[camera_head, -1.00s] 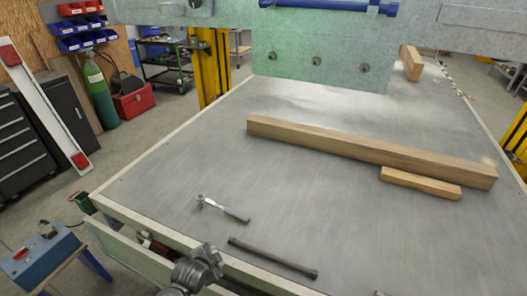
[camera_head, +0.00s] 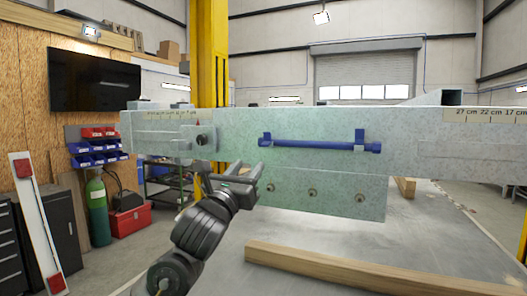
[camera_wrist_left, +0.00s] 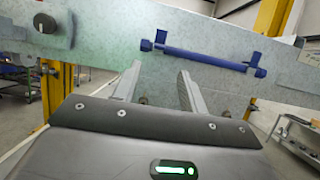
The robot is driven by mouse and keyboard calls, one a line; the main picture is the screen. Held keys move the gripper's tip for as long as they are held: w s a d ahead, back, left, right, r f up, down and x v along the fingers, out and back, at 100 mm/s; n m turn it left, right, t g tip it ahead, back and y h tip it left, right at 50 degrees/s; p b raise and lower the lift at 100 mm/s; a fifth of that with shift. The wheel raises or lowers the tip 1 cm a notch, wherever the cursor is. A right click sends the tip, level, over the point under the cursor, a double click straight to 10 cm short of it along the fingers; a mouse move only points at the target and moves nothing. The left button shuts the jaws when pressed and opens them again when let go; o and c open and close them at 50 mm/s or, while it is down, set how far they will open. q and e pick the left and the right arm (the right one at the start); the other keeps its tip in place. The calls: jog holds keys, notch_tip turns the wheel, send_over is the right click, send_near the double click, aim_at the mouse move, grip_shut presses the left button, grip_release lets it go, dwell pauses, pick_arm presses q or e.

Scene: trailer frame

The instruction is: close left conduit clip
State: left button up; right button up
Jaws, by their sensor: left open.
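A blue conduit (camera_head: 315,146) runs level across the face of the galvanised beam. The left conduit clip (camera_head: 266,138) is a small blue piece at its left end, with a tab standing up; it also shows in the left wrist view (camera_wrist_left: 160,38). The right clip (camera_head: 360,139) has a wider upright tab, also in the left wrist view (camera_wrist_left: 256,59). My left gripper (camera_head: 247,170) is open and empty, below and slightly left of the left clip, apart from it. In the left wrist view its fingers (camera_wrist_left: 160,72) point up toward the conduit's left end.
The galvanised beam (camera_head: 420,150) spans the view, with a plate (camera_head: 335,195) with several bolts below it. A dark knob (camera_head: 203,139) sticks out left of the conduit. A wooden beam (camera_head: 330,268) lies on the grey deck (camera_head: 420,235). A yellow post (camera_head: 208,60) stands behind.

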aim_at(263, 145)
pick_arm(q)
jog(key=p+x, duration=0.5)
jog(key=x, duration=0.4)
jog(key=shift+w+d+r, duration=0.1)
jog(key=shift+w+r, duration=0.1)
jog(key=shift+w, duration=0.15)
jog(key=shift+w+d+r, duration=0.1)
jog(key=shift+w+d, duration=0.05)
jog(key=shift+w, duration=0.35)
grip_shut()
jog(key=shift+r+p, duration=0.25)
jog(key=shift+p, duration=0.5)
notch_tip(263, 145, up, 2)
jog(key=g+p, duration=0.2)
jog(key=p, duration=0.2)
jog(key=g+y+p, duration=0.1)
jog(key=g+p, duration=0.1)
jog(key=p, duration=0.3)
jog(key=shift+s+r+g+y+p, duration=0.1)
jog(key=shift+r+g+y+p, duration=0.1)
jog(key=shift+g+y+p, duration=0.1)
jog(key=shift+g+p, duration=0.45)
jog(key=shift+g, duration=0.15)
jog(key=shift+g+y, duration=0.3)
